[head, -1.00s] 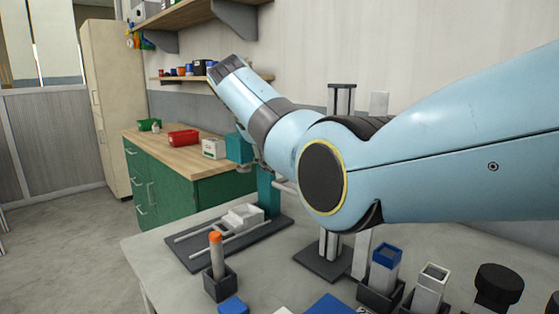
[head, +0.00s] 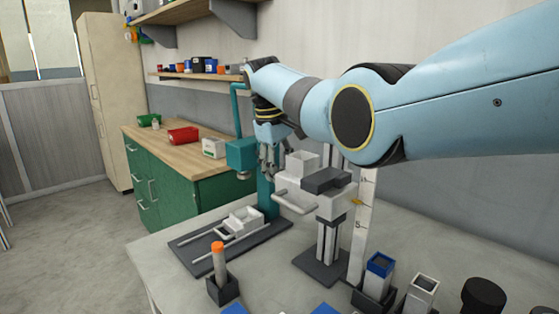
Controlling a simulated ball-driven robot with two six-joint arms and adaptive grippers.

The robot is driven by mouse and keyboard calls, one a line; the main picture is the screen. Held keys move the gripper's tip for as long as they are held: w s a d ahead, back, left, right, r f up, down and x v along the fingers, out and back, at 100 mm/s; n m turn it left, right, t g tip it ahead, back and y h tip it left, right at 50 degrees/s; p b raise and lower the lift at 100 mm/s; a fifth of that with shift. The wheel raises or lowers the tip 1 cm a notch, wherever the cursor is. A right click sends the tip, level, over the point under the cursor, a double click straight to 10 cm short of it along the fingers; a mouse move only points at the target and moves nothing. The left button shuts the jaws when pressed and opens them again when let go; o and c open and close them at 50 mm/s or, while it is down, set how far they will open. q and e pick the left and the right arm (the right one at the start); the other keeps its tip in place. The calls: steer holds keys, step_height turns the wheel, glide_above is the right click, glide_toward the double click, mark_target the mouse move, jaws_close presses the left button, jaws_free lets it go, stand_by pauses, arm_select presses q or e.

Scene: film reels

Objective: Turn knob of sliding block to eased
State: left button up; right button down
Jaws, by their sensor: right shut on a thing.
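The sliding block (head: 333,204) is a pale grey body on an upright dark-and-silver column (head: 327,243). A dark block (head: 327,180) is on its top, and a white bar handle (head: 294,203) sticks out at its left. I cannot clearly make out a knob or its setting. My right gripper (head: 270,170) points down at the left of the sliding block, close to a small white open box (head: 302,163). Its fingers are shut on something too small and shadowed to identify. My left gripper is not in view.
A white scale strip (head: 362,230) with a yellow pointer stands right of the column. A teal press (head: 266,196) is close behind my gripper. An orange-topped tube (head: 219,258) and a blue-topped block (head: 380,265) stand in dark holders in front.

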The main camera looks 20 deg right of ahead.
steer(key=shift+w+d+g+y+b, duration=0.1)
steer(key=shift+g+y+b, duration=0.4)
steer(key=shift+y+b, duration=0.75)
steer(key=c, duration=0.9)
jaws_free()
steer(key=r, duration=1.2)
steer(key=shift+d, duration=0.2)
